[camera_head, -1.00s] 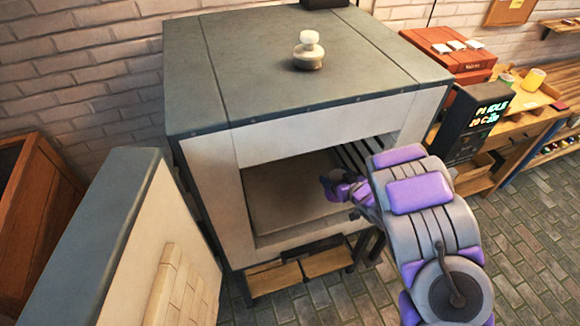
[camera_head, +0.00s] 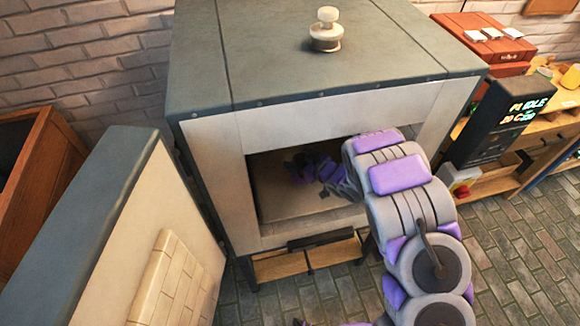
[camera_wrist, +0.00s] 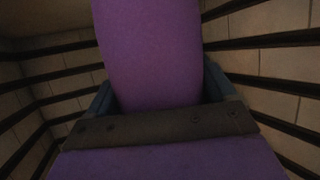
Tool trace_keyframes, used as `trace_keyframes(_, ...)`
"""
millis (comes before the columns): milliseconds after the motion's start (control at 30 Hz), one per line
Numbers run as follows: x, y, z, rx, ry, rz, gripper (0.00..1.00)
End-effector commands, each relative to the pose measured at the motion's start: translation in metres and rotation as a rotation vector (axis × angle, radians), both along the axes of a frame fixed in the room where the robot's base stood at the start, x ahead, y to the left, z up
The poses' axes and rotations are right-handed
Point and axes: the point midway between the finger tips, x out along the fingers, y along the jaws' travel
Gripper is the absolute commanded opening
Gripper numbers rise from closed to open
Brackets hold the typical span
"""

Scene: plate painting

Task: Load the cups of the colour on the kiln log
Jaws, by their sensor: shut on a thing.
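The kiln (camera_head: 215,155) stands with its front open, and its door (camera_head: 120,215) is swung out to the left. My gripper (camera_head: 302,168) is inside the kiln chamber, above the bare-looking kiln floor (camera_head: 268,207). In the wrist view my gripper (camera_wrist: 158,95) is shut on a purple cup (camera_wrist: 150,50), which fills the space between the jaws. The cup's far end is cut off by the top of that view, and whether it touches the floor cannot be told. No kiln log can be made out.
Ribbed kiln walls (camera_wrist: 270,60) lie on both sides of the cup. A white-knobbed plug (camera_head: 326,32) sits on the kiln top. A control box (camera_head: 505,115) reading IDLE stands at right, near a wooden table (camera_head: 545,125) with a yellow item (camera_head: 570,76).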

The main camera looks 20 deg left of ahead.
Motion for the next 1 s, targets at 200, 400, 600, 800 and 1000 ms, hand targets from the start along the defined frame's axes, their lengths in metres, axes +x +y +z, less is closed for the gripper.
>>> trace_keyframes(200,-0.001,0.027,-0.003,-0.004,-0.001,0.001,0.43)
trace_keyframes(400,-0.001,0.037,-0.011,-0.003,0.001,-0.002,0.43)
trace_keyframes(600,-0.001,0.035,-0.038,0.0,0.0,-0.001,0.43)
trace_keyframes(800,-0.001,0.034,-0.038,0.0,-0.002,-0.001,0.43)
trace_keyframes(1000,-0.002,0.036,-0.04,-0.003,-0.001,0.0,0.9)
